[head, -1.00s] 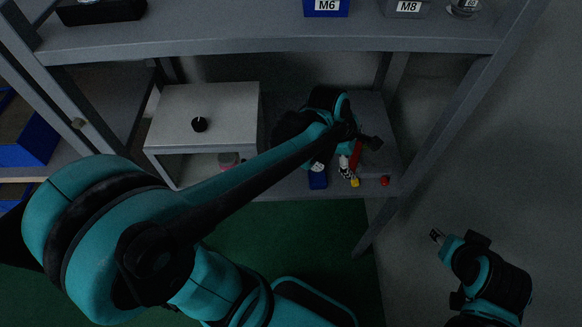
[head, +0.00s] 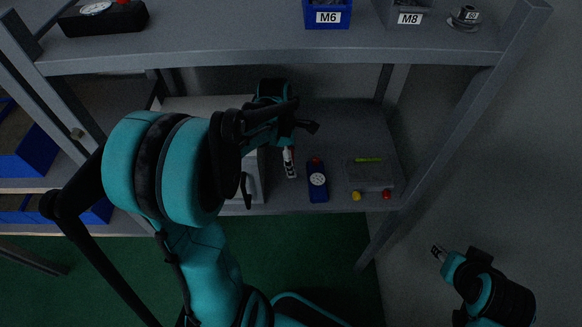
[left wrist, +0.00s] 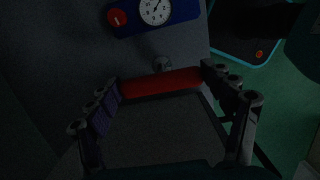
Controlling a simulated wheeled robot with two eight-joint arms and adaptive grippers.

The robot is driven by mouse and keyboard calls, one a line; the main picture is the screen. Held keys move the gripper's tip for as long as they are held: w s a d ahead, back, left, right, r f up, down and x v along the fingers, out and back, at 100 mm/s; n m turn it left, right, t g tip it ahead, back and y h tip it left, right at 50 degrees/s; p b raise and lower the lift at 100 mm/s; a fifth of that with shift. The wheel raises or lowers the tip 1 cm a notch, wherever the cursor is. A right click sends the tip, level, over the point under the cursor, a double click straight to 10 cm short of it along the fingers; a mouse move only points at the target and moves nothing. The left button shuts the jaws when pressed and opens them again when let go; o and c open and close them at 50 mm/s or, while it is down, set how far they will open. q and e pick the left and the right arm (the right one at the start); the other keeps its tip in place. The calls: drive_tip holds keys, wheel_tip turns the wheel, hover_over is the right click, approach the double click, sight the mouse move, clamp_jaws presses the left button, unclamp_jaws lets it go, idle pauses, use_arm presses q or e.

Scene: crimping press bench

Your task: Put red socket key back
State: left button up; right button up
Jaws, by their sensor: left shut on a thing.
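The red socket key (left wrist: 160,84) spans the gap between my left gripper's fingertips (left wrist: 160,90) in the left wrist view. A small round metal end shows just beyond its red bar. My left gripper (head: 289,163) is shut on the key over the lower shelf, left of the blue meter; only a bit of red shows there. A grey block (head: 372,178) on the lower shelf's right side has a yellow-green bar (head: 368,160) on top and yellow and red round ends at its front. My right gripper (head: 438,251) hangs at the lower right, away from the shelf.
The blue meter (head: 317,186) with a dial and red part lies between my left gripper and the grey block; it also shows in the left wrist view (left wrist: 180,12). A pale raised stand (head: 205,103) is partly hidden by my arm. The upper shelf (head: 260,58) overhangs.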

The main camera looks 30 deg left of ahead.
use_arm(q)
wheel_tip(320, 180, down, 4)
drive_tip(key=shift+f+b, duration=0.1)
drive_tip(key=shift+b, duration=0.65)
drive_tip(key=shift+c, duration=0.4)
drive_tip(key=o, duration=1.2)
